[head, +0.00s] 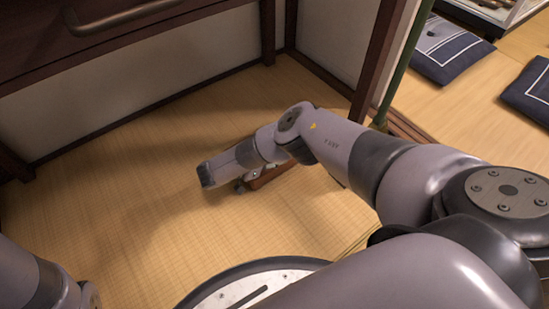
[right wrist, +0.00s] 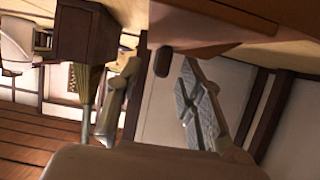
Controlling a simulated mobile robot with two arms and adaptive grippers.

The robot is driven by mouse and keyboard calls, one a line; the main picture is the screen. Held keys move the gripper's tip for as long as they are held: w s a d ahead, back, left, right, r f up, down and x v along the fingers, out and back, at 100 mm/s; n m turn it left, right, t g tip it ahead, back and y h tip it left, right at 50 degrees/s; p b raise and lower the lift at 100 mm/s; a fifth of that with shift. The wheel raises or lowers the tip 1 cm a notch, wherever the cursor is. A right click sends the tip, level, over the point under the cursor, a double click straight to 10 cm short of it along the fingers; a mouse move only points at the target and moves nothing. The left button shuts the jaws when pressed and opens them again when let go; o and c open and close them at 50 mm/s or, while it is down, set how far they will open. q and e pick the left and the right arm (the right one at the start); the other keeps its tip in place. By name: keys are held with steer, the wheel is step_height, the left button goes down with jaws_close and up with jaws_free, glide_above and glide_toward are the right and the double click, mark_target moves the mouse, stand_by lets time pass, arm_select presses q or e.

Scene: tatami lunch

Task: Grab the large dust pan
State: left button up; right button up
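A reddish-brown object (head: 272,176), which looks like the dust pan, lies on the tatami floor, mostly hidden behind my right forearm in the head view. In the right wrist view a broad brown surface (right wrist: 200,25) fills the top, with a short dark brown piece (right wrist: 163,61) hanging below it, likely its handle. My right gripper (right wrist: 160,82) has its two fingers apart, with that dark piece near the gap between the tips. I see no clear grip on it. In the head view the right fingers are mostly hidden by the wrist. My left gripper is out of the head view.
A dark wooden frame (head: 325,75) and pale wall panels enclose the corner. A green pole (head: 405,65) stands at the right, and a broom-like item (right wrist: 86,88) shows in the wrist view. Blue cushions (head: 452,48) lie beyond. The floor to the left is clear.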

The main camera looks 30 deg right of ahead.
steer(key=shift+d+f, duration=0.1)
steer(key=shift+d, duration=0.3)
jaws_close()
stand_by(0.7)
